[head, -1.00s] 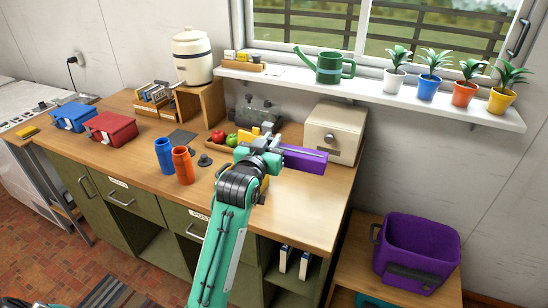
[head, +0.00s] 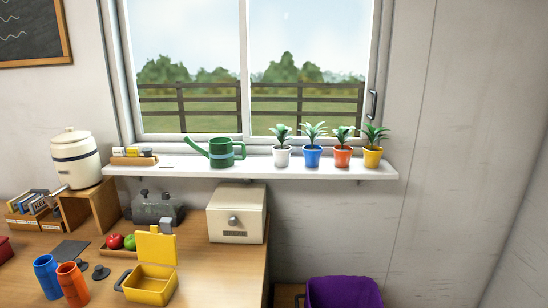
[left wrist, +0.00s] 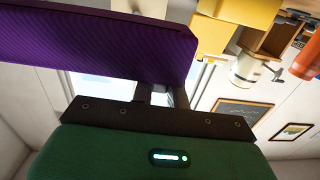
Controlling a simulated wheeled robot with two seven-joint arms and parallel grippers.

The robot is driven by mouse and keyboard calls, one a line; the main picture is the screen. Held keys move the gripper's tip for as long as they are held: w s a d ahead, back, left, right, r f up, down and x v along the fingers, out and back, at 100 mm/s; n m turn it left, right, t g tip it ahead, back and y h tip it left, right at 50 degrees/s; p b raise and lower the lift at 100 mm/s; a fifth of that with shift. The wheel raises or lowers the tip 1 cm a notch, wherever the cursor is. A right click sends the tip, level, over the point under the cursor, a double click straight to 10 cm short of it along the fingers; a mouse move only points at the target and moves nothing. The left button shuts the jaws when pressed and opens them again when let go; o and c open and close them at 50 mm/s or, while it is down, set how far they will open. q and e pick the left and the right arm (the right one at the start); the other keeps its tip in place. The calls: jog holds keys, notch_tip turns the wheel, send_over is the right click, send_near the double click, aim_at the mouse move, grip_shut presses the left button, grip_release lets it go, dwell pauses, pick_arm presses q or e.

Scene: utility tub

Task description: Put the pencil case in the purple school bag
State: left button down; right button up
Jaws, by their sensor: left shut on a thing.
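The pencil case (left wrist: 110,42) is a long purple ribbed block across the top left of the left wrist view. My left gripper (left wrist: 163,92) is shut on it; the case hides part of the fingers. Neither the left gripper nor the case shows in the head view now. The purple school bag (head: 343,293) is at the bottom edge of the head view, right of the counter; only its upper part shows, and the inside cannot be made out. My right gripper is in neither view.
On the counter (head: 215,285) stand an open yellow box (head: 150,285), blue (head: 46,277) and orange (head: 72,284) bottles, and a cream box (head: 237,213). Above, a white sill (head: 255,167) holds a green watering can (head: 226,153) and several potted plants. Bare wall lies right of the bag.

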pick_arm(q)
jog(key=s+d+f, duration=0.1)
jog(key=s+f, duration=0.2)
jog(key=s, duration=0.4)
jog(key=w+a+r, duration=0.2)
jog(key=w+r, duration=0.6)
jog(key=w, duration=0.2)
jog(key=w+a+r, duration=0.2)
jog(key=w+r, duration=0.6)
jog(key=w, duration=0.2)
jog(key=shift+w+r, duration=0.2)
jog(key=shift+r, duration=0.2)
jog(key=shift+f, duration=0.1)
